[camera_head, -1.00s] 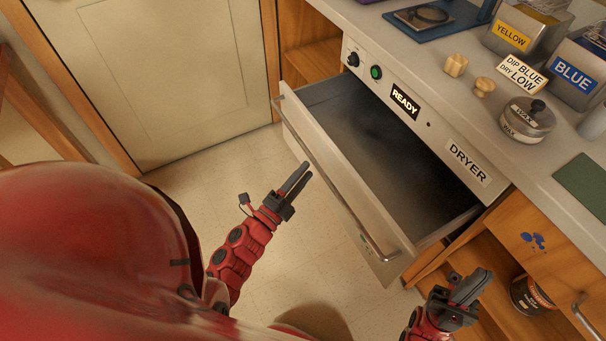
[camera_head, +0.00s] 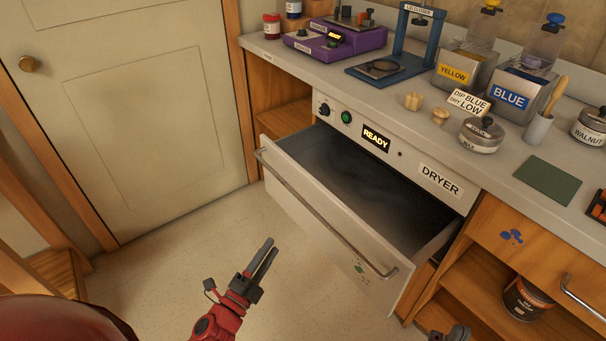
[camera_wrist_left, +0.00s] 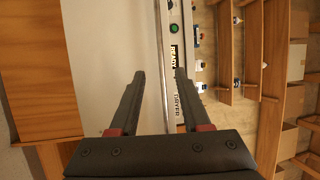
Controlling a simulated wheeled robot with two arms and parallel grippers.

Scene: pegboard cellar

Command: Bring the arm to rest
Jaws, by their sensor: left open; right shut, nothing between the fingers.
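My left gripper (camera_head: 262,262) is low at the front, over the bare floor and left of the open dryer drawer (camera_head: 318,222). It is open and empty, apart from the drawer front. In the left wrist view its two fingers (camera_wrist_left: 160,95) stand apart with nothing held between them. My right gripper (camera_head: 459,332) shows only as a dark tip at the bottom edge, below the drawer's right end; it is shut with nothing in it.
The dryer drawer is pulled out into the floor space, with a long bar handle (camera_head: 325,217). The counter (camera_head: 400,92) carries a yellow-labelled tin (camera_head: 455,75), a blue-labelled tin (camera_head: 510,98) and a wax tin (camera_head: 481,136). A closed door (camera_head: 130,110) stands left. Floor before it is clear.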

